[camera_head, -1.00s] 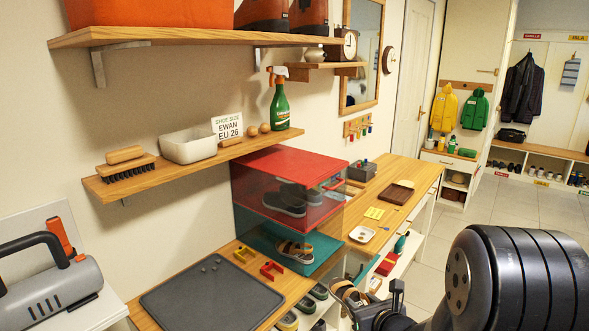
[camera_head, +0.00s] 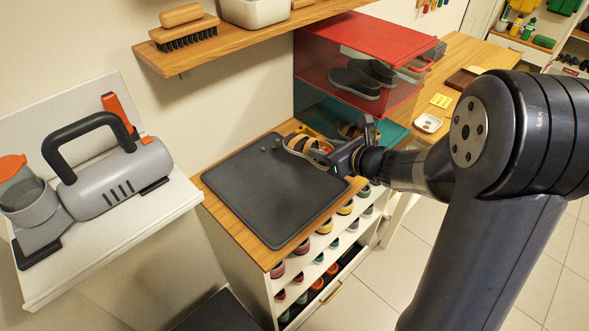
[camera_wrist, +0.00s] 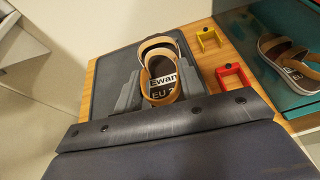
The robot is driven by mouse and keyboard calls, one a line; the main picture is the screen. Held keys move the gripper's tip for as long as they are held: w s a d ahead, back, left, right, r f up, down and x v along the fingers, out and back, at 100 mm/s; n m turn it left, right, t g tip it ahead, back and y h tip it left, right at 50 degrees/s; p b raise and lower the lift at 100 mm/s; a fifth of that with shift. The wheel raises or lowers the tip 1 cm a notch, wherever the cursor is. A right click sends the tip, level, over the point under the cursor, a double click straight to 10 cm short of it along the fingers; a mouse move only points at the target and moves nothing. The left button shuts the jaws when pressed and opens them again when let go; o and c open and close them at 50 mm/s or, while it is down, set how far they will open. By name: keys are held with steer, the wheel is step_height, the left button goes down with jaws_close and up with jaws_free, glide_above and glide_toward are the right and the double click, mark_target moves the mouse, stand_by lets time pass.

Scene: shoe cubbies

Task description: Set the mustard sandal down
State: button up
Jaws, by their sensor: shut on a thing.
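The mustard sandal (camera_head: 301,147) is at the right back edge of the dark grey mat (camera_head: 265,195) in the head view. My gripper (camera_head: 328,156) is shut on it from the right. In the wrist view, the tan-strapped sandal (camera_wrist: 158,52) sits between the two grey fingers of my gripper (camera_wrist: 160,92). Its insole reads "Ewan" and "EU 2", the rest covered by a strap. The sandal is above the mat (camera_wrist: 112,65); I cannot tell whether its sole touches it.
A yellow bracket (camera_wrist: 208,39) and a red bracket (camera_wrist: 233,76) stand right of the mat. Another brown sandal (camera_wrist: 288,62) lies in the teal-floored box. The red-topped box (camera_head: 365,45) holds grey shoes. A grey appliance (camera_head: 110,180) stands at left. Most of the mat is bare.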

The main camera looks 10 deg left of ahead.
steer(key=shift+w+a+r, duration=0.1)
steer(key=shift+a, duration=0.25)
step_height(320, 180, down, 9)
steer(key=shift+r+b, duration=0.1)
steer(key=shift+b, duration=0.2)
steer(key=shift+f, duration=0.45)
steer(key=shift+f+b, duration=0.25)
steer(key=shift+b, duration=0.2)
steer(key=o, duration=1)
steer(key=shift+r, duration=0.1)
steer(key=shift+r+p, duration=0.1)
steer(key=shift+p, duration=0.4)
